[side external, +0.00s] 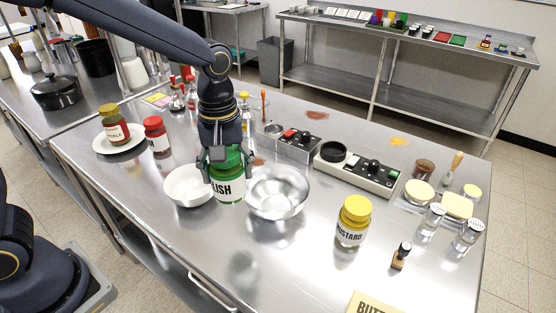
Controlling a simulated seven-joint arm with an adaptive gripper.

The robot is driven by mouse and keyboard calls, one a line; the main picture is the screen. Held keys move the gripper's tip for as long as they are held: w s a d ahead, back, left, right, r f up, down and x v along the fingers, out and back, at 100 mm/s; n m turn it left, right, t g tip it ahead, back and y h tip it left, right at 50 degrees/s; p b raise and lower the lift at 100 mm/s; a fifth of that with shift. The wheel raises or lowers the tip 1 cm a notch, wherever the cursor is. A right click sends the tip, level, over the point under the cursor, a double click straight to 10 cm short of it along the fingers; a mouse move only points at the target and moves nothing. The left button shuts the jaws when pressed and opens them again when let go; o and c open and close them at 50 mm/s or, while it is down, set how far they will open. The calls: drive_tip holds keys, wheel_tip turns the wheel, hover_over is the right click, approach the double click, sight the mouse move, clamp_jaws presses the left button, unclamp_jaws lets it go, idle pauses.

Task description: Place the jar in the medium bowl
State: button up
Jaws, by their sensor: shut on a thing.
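A green jar (231,189) with a white label ending in "LISH" is held upright in my gripper (226,164), which is shut around its upper part from above. The jar hangs between a white bowl (179,187) on its left and a shiny metal bowl (277,206) on its right. Whether the jar's base is clear of the counter is hard to tell. I cannot tell from size alone which bowl is the medium one. Both bowls look empty where their insides show.
A yellow-lidded mustard jar (353,221) and a small dark-capped bottle (401,256) stand at right. A red-lidded jar (157,137) and a plate (104,144) with another jar are at left. Control boxes (356,171) lie behind the metal bowl.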

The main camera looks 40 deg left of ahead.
drive_tip(key=shift+w+d+f, duration=0.45)
drive_tip(key=shift+w+f, duration=1.55)
drive_tip(key=shift+f, duration=0.05)
drive_tip(key=shift+w+d+f, duration=0.5)
drive_tip(key=shift+w+f, duration=1.55)
drive_tip(key=shift+w+d+f, duration=0.45)
drive_tip(key=shift+w+f, duration=1.55)
drive_tip(key=shift+f, duration=0.05)
drive_tip(key=shift+f, duration=0.1)
drive_tip(key=o, duration=1.6)
drive_tip(key=shift+f, duration=0.1)
drive_tip(key=shift+c, duration=0.2)
